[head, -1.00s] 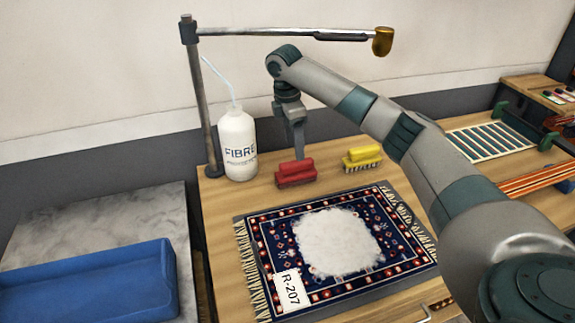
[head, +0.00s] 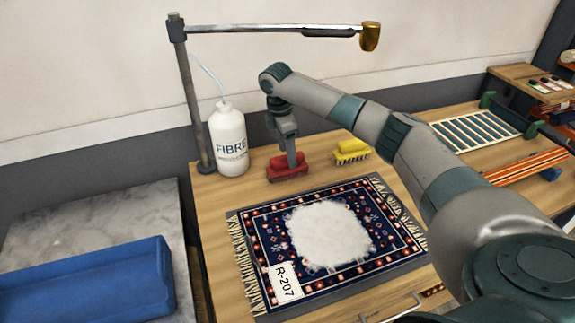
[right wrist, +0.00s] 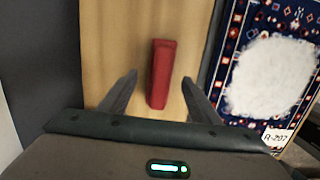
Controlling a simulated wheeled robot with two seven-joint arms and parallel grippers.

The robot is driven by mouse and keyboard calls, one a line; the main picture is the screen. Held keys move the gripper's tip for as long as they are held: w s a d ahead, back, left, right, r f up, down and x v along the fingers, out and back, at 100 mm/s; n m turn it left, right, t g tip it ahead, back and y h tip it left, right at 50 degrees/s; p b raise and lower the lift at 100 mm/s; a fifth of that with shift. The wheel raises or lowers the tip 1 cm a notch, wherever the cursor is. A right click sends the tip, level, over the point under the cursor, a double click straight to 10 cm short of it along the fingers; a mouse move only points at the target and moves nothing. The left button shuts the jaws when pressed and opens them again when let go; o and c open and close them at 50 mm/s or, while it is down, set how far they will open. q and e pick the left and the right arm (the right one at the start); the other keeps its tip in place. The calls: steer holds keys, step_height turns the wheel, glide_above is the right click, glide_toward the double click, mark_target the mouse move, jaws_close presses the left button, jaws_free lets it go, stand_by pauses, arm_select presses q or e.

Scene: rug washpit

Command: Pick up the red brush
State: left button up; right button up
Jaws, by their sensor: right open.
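The red brush (head: 287,168) lies on the wooden table behind the rug's far left edge. In the right wrist view the red brush (right wrist: 161,74) lies lengthwise between the two spread fingers. My right gripper (head: 291,158) points down right at the brush from above. It is open, with a finger on each side of the brush and a gap to each in the right wrist view (right wrist: 158,82). Whether the fingertips reach down beside the brush I cannot tell. My left gripper is out of view.
A yellow brush (head: 351,152) stands close to the right of the red one. A white FIBRE bottle (head: 228,140) and a metal post (head: 191,100) stand to the left. A patterned rug (head: 385,233) with white foam lies in front. A blue bin (head: 85,285) is at lower left.

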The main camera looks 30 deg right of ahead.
mark_target(287, 166)
steer(key=shift+f, duration=0.5)
steer(key=shift+f+p, duration=0.5)
steer(key=shift+f, duration=0.05)
steer(key=f, duration=0.1)
steer(key=f+p, duration=0.1)
steer(key=f, duration=0.1)
steer(key=shift+s+d+f, duration=0.1)
steer(key=shift+s+d, duration=0.05)
steer(key=shift+d, duration=0.05)
steer(key=shift+f, duration=0.45)
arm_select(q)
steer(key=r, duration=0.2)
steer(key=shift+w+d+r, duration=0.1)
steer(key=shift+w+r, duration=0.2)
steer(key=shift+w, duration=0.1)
arm_select(e)
steer(key=c, duration=1.3)
steer(key=shift+r, duration=0.15)
steer(key=shift+c, duration=0.2)
